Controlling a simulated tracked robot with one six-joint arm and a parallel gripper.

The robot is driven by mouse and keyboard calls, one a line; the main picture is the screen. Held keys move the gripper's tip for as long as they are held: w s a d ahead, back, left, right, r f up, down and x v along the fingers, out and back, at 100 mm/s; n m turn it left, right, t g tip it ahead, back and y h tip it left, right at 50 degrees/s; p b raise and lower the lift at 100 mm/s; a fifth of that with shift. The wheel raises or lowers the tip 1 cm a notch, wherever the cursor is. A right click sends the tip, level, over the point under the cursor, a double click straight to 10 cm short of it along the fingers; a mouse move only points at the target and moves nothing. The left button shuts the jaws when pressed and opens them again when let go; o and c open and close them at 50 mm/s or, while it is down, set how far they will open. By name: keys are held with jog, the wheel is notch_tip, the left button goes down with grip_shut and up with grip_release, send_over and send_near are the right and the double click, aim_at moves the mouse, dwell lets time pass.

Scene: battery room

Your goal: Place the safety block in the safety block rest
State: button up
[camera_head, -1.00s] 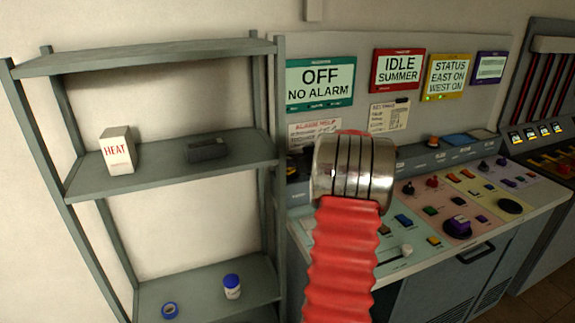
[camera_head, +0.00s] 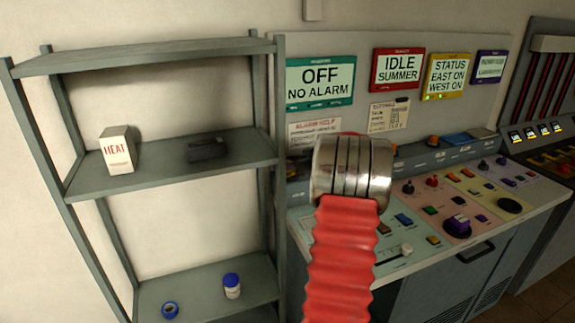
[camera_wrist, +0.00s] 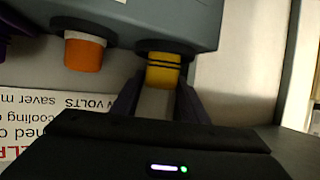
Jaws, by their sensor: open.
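A yellow piece with black bands (camera_wrist: 163,70), which looks like the safety block, sits in a dark round socket (camera_wrist: 160,46) on a grey panel ledge (camera_wrist: 200,15) in the wrist view. I cannot tell whether that socket is the safety block rest. My gripper (camera_wrist: 158,100) is open, with one dark finger on each side of the yellow piece; contact cannot be made out. In the head view my red arm and metal wrist hide the gripper and this piece.
An orange knob (camera_wrist: 84,52) stands left of the yellow piece, close to the fingers. A printed sign (camera_wrist: 60,112) lies behind. The control console (camera_head: 455,205) carries many knobs.

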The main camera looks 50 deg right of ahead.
jog(key=v, duration=1.2)
jog(key=shift+s+f, duration=0.1)
jog(key=shift+s, duration=0.05)
dwell(0.6)
